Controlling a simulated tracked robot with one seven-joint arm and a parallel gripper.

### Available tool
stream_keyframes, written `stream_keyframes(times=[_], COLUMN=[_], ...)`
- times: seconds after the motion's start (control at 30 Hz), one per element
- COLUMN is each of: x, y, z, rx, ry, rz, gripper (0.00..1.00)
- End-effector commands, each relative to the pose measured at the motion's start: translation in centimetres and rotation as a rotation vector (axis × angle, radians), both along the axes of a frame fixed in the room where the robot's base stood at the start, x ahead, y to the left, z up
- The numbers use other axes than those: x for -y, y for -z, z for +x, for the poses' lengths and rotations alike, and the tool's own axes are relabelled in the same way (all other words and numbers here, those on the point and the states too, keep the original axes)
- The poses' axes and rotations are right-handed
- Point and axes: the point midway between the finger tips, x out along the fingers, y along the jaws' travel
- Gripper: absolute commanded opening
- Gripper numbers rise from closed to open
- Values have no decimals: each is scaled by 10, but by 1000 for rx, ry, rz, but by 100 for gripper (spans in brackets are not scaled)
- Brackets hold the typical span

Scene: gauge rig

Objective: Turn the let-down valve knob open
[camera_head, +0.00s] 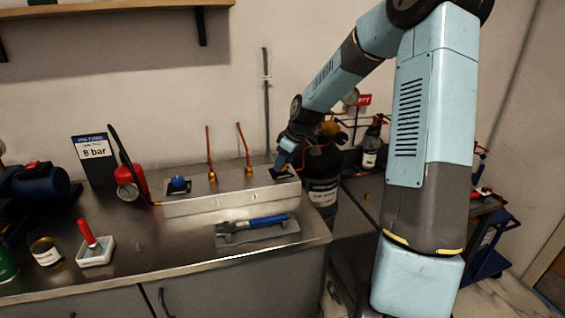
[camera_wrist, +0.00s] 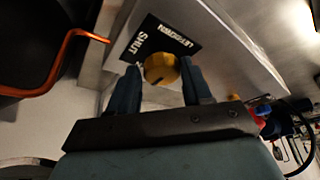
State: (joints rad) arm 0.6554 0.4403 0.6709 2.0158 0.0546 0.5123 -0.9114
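The let-down valve knob (camera_wrist: 160,69) is round and yellow with a dark mark on its lower part. It sits on a black plate (camera_wrist: 150,40) with white lettering that includes SHUT. In the wrist view my gripper (camera_wrist: 161,76) has its two blue fingers on either side of the knob. I cannot tell whether they touch it or stand just clear. In the head view my gripper (camera_head: 283,172) is at the right end of the metal manifold block (camera_head: 205,208) and hides the knob.
Two thin red-and-brass upright parts (camera_head: 210,155) and a blue knob (camera_head: 179,184) stand along the block. A blue-handled tool (camera_head: 252,223) lies on the bench in front. A dark cylinder (camera_head: 322,170) stands beyond the bench's right end. A round gauge (camera_head: 128,192) stands at left.

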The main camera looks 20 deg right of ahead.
Motion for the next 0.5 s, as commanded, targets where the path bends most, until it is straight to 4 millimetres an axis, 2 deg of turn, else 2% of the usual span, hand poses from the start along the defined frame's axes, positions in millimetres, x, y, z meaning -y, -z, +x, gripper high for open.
stream_keyframes(times=[0.03,0.17,0.5], x=[0,-1,0], y=[0,0,-5], z=[0,0,-1], rx=[0,0,2], ry=[0,-1,-1], rz=[0,1,0], gripper=[54,67,68])
